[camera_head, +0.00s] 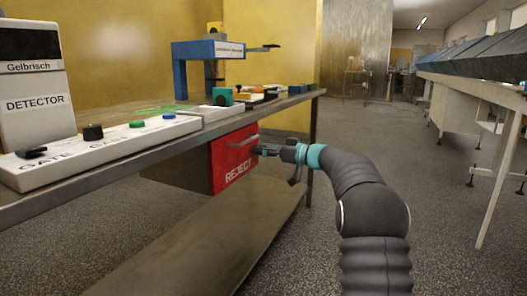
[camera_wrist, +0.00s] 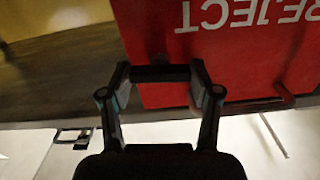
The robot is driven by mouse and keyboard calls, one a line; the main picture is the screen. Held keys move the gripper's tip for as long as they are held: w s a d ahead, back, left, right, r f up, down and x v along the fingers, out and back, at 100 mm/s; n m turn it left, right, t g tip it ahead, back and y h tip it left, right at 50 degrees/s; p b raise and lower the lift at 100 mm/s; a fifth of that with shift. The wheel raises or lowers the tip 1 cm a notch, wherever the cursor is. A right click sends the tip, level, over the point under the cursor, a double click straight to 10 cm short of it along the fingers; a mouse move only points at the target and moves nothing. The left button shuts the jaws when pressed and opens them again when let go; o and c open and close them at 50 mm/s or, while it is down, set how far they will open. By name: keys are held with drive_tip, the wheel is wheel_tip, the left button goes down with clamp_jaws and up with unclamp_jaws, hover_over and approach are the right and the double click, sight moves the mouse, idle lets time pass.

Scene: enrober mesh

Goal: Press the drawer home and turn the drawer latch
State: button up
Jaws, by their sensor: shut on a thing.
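The red drawer front marked REJECT (camera_head: 228,163) is under the counter on a dark housing; its lettering is upside down in the wrist view (camera_wrist: 245,50). Its bar handle (camera_head: 243,141) shows to the right of my fingers in the wrist view (camera_wrist: 255,104). My gripper (camera_head: 263,150) is at the right side of the drawer front. In the wrist view my gripper (camera_wrist: 160,82) has its fingers at both ends of a dark bar (camera_wrist: 160,73), apparently the drawer latch, and is shut on it. I cannot tell whether the drawer is fully in.
The steel counter (camera_head: 110,166) above carries a control panel (camera_head: 110,147), a detector (camera_head: 33,85) and a blue machine (camera_head: 195,62). A lower shelf (camera_head: 215,235) runs below the drawer. A white-framed table (camera_head: 478,95) stands at right; the floor between is clear.

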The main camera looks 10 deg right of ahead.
drive_tip(key=shift+m+p, duration=1.3)
drive_tip(key=shift+m, duration=6.7)
drive_tip(key=o, duration=1.1)
drive_tip(key=shift+o, duration=0.2)
drive_tip(key=v, duration=1.2)
